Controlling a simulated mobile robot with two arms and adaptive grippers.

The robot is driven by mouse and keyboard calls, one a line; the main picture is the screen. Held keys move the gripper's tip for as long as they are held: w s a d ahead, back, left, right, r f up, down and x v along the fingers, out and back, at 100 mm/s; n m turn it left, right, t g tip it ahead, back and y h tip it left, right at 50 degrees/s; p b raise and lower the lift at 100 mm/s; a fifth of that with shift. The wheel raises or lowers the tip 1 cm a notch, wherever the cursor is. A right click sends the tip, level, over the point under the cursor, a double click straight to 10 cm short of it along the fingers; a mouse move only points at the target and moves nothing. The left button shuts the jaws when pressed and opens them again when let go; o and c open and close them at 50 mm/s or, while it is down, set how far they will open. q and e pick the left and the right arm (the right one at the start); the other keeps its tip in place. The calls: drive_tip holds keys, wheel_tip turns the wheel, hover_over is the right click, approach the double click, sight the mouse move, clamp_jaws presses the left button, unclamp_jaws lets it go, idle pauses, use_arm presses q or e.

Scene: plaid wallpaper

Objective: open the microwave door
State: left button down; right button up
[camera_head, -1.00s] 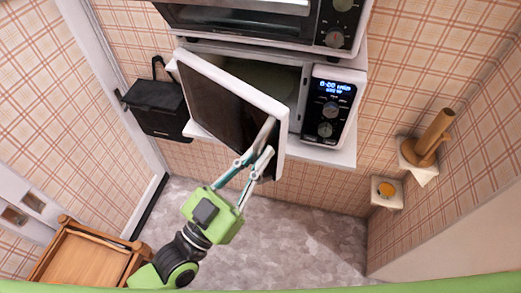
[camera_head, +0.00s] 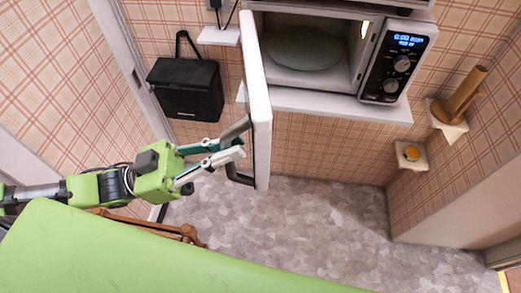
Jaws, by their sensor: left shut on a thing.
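The white microwave (camera_head: 368,57) stands on a wall shelf, its control panel with a lit blue display at the right. Its door (camera_head: 258,95) is swung wide open to the left and shows nearly edge-on. The cavity with a round plate (camera_head: 305,48) is exposed. A dark handle (camera_head: 238,177) sits on the door's left face. My left gripper (camera_head: 243,140), green with pale fingers, comes from the left and is shut on the handle, though the exact contact is partly hidden. My right gripper does not show.
A black bag-like box (camera_head: 186,88) hangs on the wall left of the door. The shelf (camera_head: 340,104) runs under the microwave. Small wall shelves at right hold a wooden roll holder (camera_head: 466,95) and an orange item (camera_head: 411,153).

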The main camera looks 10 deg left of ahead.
use_arm(q)
drive_tip(key=a+m+g+h+b, duration=0.1)
drive_tip(key=a+m+g, duration=0.1)
drive_tip(key=a+g, duration=0.2)
drive_tip(key=shift+s+a+m+g+b, duration=0.3)
drive_tip(key=shift+s+a+g, duration=0.1)
drive_tip(key=shift+a, duration=0.85)
drive_tip(key=c, duration=2.1)
unclamp_jaws()
drive_tip(key=shift+c, duration=0.2)
drive_tip(key=shift+a, duration=0.1)
drive_tip(key=v, duration=1.1)
drive_tip(key=shift+a+f, duration=0.3)
